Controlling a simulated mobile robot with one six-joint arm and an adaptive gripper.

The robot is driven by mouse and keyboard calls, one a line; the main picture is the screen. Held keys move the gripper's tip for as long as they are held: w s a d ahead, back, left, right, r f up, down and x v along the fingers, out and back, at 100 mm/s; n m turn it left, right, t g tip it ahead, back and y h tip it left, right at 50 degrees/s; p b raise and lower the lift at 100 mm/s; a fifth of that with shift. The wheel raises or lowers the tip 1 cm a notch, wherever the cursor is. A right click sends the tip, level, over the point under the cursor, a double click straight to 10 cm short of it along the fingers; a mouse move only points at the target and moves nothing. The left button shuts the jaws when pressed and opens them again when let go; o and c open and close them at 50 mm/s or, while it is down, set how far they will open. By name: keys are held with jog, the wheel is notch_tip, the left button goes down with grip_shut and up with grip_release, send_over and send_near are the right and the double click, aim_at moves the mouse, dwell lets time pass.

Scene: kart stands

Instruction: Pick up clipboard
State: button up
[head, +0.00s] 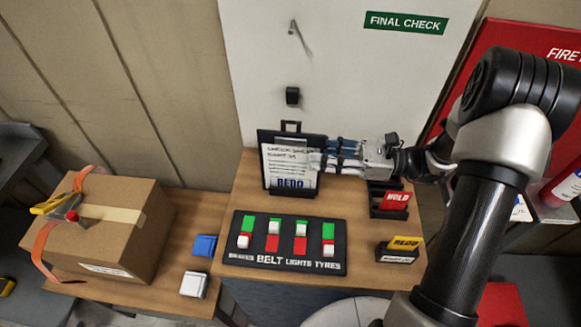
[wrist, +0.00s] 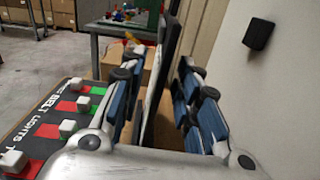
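The clipboard (head: 281,174) stands upright on the wooden table in front of the white wall. It is dark, with a white sheet of handwritten lines and the word REDO at the bottom. My gripper (head: 322,158) comes in from the right, its fingertips at the clipboard's right edge. In the wrist view the clipboard (wrist: 163,78) shows edge-on as a dark panel between the two blue-padded fingers of my gripper (wrist: 160,66). The fingers are apart, with a gap visible beside the panel. The clipboard's lower end is hidden there by the gripper body.
A switch panel (head: 286,259) lies in front of the clipboard. A red HOLD card (head: 396,201) and a yellow REDO card (head: 405,243) stand in holders at right. A cardboard box (head: 147,230) is at left. A black wall hook (head: 292,95) is above the clipboard.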

notch_tip(320, 180, down, 2)
jog(key=shift+f, duration=0.1)
jog(key=shift+a+b, duration=0.2)
jog(key=shift+b, duration=0.1)
jog(key=b, duration=0.2)
send_over(291, 176)
jog(key=shift+w, duration=0.4)
jog(key=shift+c, duration=0.5)
grip_shut()
